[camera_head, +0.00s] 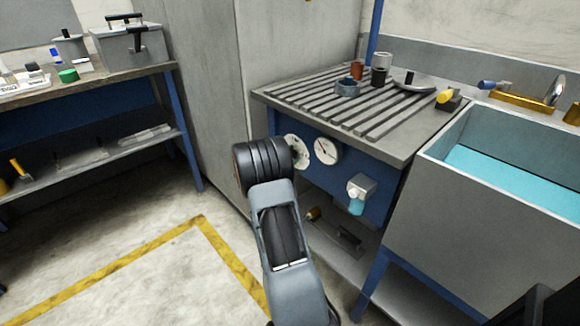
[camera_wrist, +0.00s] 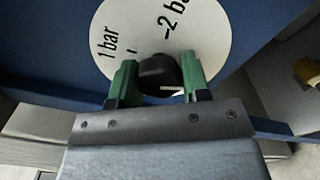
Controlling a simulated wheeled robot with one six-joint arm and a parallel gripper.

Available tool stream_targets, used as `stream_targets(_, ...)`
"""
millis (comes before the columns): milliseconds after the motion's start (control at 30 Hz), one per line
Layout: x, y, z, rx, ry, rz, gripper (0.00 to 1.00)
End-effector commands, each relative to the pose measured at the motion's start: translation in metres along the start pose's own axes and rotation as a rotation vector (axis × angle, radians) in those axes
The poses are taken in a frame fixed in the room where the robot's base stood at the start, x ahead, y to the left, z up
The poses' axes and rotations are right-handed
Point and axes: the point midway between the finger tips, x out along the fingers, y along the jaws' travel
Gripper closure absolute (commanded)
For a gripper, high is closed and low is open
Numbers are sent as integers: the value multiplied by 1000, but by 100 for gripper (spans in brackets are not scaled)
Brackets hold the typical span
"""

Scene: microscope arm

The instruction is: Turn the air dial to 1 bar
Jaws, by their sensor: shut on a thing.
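The air dial is a black knob (camera_wrist: 155,72) on a round white plate (camera_wrist: 185,30), on the blue front panel of the bench. The plate reads "1 bar" at left and "-2 bar" at upper right in the wrist view. My gripper (camera_wrist: 158,80) has its green fingers on either side of the knob, shut on it. A short white mark on the knob lies near the right finger, away from the "1 bar" label. In the head view the plate (camera_head: 291,140) shows past my wrist, which partly hides it; the fingers are hard to make out there.
A white gauge (camera_head: 327,150) with a needle sits right of the dial. A tap-like fitting (camera_head: 361,188) sticks out further right. The slatted bench top (camera_head: 300,95) overhangs the panel. A sink (camera_head: 500,190) stands at right, a grey cabinet (camera_head: 205,90) at left.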

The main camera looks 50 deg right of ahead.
Motion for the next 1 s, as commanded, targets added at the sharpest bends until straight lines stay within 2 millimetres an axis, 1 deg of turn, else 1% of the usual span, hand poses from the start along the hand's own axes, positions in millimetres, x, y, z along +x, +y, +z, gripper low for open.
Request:
stream_targets(33,0,-8,-4,46,-2,1,81)
stream_targets(300,0,-9,-4,292,-2,1,81)
stream_targets(500,0,-8,-4,443,-1,-1,81)
stream_targets(800,0,-6,-2,590,-2,-2,81)
stream_targets(1000,0,-4,-1,635,-1,-2,81)
